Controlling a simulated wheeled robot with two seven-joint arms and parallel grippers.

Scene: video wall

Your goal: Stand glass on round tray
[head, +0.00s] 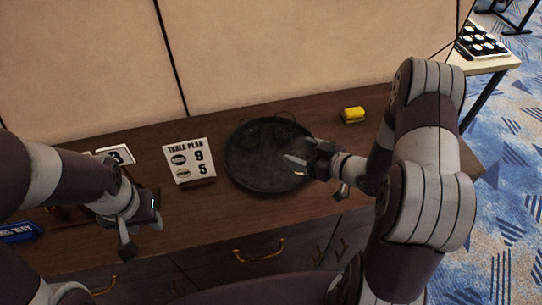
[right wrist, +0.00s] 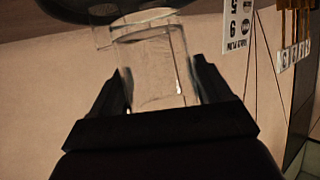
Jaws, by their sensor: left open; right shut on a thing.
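The round tray (head: 240,170) is dark and lies on the brown cabinet top; its edge also shows at the top of the right wrist view (right wrist: 60,15). My right gripper (head: 302,161) is over the tray's right side. In the right wrist view, the right gripper (right wrist: 160,72) is shut on a clear glass (right wrist: 155,65), with a finger on each side. Whether this glass touches the tray I cannot tell. Faint clear rims, apparently other glasses (head: 285,118), show at the tray's far edge. My left gripper (head: 142,228) is open and empty near the front edge, left of the tray.
A "TABLE PLAN" sign (head: 189,161) stands left of the tray. A number card (head: 117,155) and a blue item (head: 20,232) are further left. A yellow block (head: 353,115) lies at the back right. Beige panels (head: 260,50) rise behind. Some cabinet top right of the tray is clear.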

